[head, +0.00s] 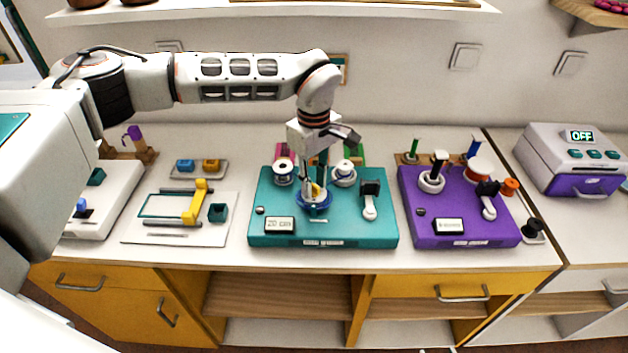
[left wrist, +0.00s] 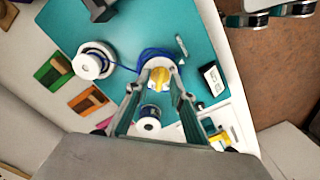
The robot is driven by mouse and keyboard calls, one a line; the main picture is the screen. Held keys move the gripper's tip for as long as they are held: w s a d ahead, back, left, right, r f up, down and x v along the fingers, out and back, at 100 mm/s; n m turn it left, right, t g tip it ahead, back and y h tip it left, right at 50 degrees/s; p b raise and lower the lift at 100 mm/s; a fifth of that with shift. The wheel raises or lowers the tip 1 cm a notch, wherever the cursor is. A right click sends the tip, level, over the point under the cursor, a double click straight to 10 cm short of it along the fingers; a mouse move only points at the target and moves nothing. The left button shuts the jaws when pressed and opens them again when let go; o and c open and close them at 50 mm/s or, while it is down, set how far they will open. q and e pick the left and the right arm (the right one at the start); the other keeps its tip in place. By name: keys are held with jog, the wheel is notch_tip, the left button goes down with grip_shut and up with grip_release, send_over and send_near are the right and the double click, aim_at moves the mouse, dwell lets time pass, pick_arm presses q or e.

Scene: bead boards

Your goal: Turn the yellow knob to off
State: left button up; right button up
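The yellow knob (head: 316,190) sits on the teal board (head: 262,205), inside a ring of blue cord or beads. My left gripper (head: 314,186) points down over it from above. In the left wrist view the yellow knob (left wrist: 161,75) shows between the two spread fingers of my left gripper (left wrist: 157,88). I cannot tell whether the fingertips touch it. The knob's pointer and any markings are too small to read. My right gripper is not in view.
White spools (head: 284,169) and a black-and-white lever (head: 370,203) stand close to the knob on the teal board. A purple board (head: 450,222) is to the right. A white board with a yellow handle (head: 193,203) is to the left. A box displaying OFF (head: 579,136) stands far right.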

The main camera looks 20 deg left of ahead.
pick_arm(q)
grip_shut()
